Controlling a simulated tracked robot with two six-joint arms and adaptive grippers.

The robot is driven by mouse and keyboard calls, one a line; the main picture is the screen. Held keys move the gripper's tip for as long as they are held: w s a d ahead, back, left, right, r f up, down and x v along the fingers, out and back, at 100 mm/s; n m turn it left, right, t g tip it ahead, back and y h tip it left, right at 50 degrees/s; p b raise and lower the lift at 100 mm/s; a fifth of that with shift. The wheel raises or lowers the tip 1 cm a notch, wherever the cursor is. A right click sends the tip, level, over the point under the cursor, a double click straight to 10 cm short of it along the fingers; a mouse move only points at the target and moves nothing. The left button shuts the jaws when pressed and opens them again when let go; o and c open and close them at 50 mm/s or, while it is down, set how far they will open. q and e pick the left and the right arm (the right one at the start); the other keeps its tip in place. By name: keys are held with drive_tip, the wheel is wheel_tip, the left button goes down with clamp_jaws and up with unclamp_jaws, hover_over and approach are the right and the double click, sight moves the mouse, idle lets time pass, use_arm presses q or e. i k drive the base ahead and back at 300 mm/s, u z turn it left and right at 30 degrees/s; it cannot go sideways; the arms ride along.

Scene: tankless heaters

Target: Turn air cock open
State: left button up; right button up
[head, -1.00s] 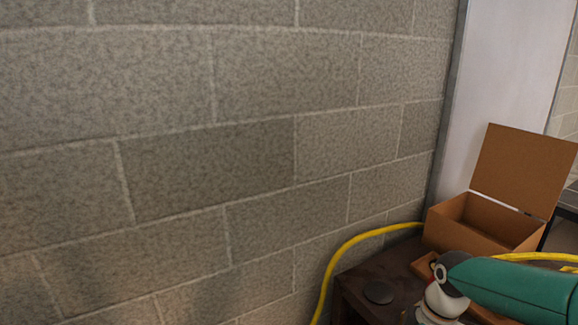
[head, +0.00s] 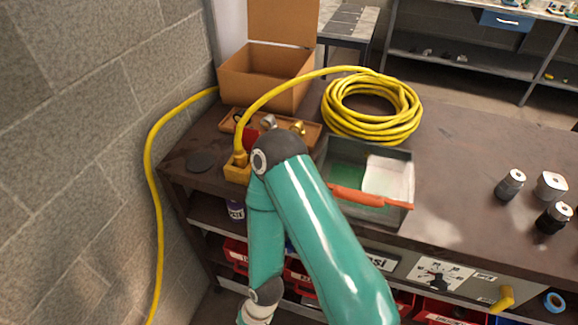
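I cannot make out the air cock for certain. A yellow hose (head: 287,83) ends in a yellow fitting (head: 240,160) at the left end of the workbench, right beside my teal arm. Behind the arm's dark elbow, a small brass-coloured part (head: 298,128) and a grey metal part (head: 268,121) show on a shallow wooden tray (head: 229,121). A red patch shows between them and the fitting, partly hidden by the arm. One of my arms bends in front of the bench. Neither gripper shows.
The dark workbench (head: 453,190) carries an open cardboard box (head: 262,82), a coiled yellow hose (head: 408,112), a grey tray (head: 398,158) and several metal cylinders (head: 510,184). A block wall (head: 100,110) stands at left. Red bins (head: 236,254) sit below. The bench's right part has bare room.

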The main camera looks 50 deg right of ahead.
sight(507, 300)
drive_tip(key=z, duration=0.05)
drive_tip(key=k, duration=0.5)
drive_tip(key=u, duration=0.25)
drive_tip(key=i, duration=0.25)
drive_tip(key=z, duration=3.1)
drive_tip(key=i, duration=0.1)
drive_tip(key=z, duration=0.35)
drive_tip(key=k, duration=0.75)
drive_tip(key=i, duration=0.45)
drive_tip(key=u, duration=0.05)
